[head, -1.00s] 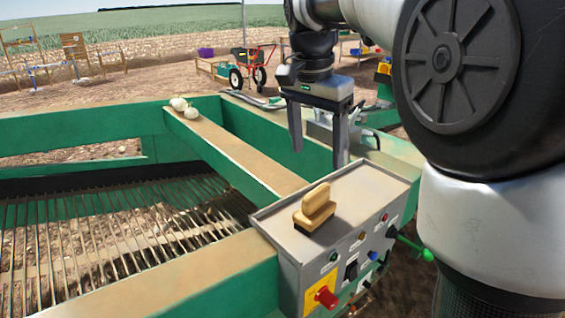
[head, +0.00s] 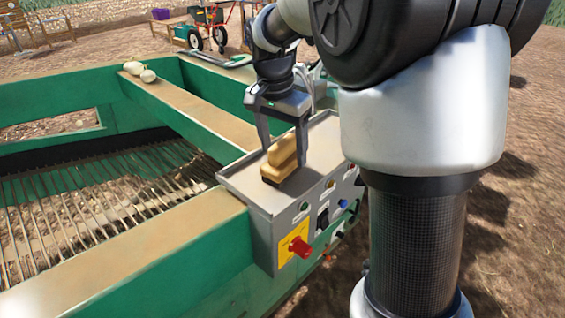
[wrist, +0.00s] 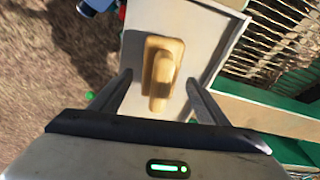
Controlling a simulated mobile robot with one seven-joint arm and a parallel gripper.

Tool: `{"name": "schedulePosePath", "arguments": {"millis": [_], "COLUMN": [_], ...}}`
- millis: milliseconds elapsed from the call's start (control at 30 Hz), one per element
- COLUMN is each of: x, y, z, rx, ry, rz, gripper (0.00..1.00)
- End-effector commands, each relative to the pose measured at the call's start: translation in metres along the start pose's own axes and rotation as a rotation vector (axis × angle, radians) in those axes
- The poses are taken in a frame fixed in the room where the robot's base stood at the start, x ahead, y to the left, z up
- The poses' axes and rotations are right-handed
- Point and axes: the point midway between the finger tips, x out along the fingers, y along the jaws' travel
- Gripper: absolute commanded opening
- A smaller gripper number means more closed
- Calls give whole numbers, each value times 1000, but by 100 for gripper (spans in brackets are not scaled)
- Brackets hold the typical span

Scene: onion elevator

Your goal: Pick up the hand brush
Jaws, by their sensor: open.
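The hand brush (head: 283,158), a tan wooden block with a raised grip, lies on top of the grey control box (head: 240,184). My gripper (head: 282,148) is open, with its fingers pointing down at the brush, one on each side in the picture. In the wrist view the brush (wrist: 162,72) lies ahead of and between the two spread fingers (wrist: 160,88), and nothing is held. I cannot tell exactly how far the fingertips are above the box top.
The control box front carries a red knob (head: 299,247) and several buttons. Green beams (head: 190,270) frame a rod grate (head: 90,215) at left. A red hand cart (head: 212,28) stands behind.

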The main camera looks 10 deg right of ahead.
Motion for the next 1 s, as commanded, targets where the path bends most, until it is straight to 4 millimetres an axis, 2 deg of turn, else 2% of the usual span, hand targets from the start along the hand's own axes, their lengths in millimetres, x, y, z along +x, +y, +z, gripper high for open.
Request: {"name": "schedulePosePath", "arguments": {"millis": [33,133,433,467,733,1000], "x": [9,20,25,25,24,21], "y": [1,1,0,0,0,0], "z": [0,0,0,0,0,-1], "rx": [1,0,1,1,0,1], "ry": [-2,-2,0,0,0,1], "rz": [3,2,0,0,0,-2], "gripper": [69,69,69,65,20,19]}}
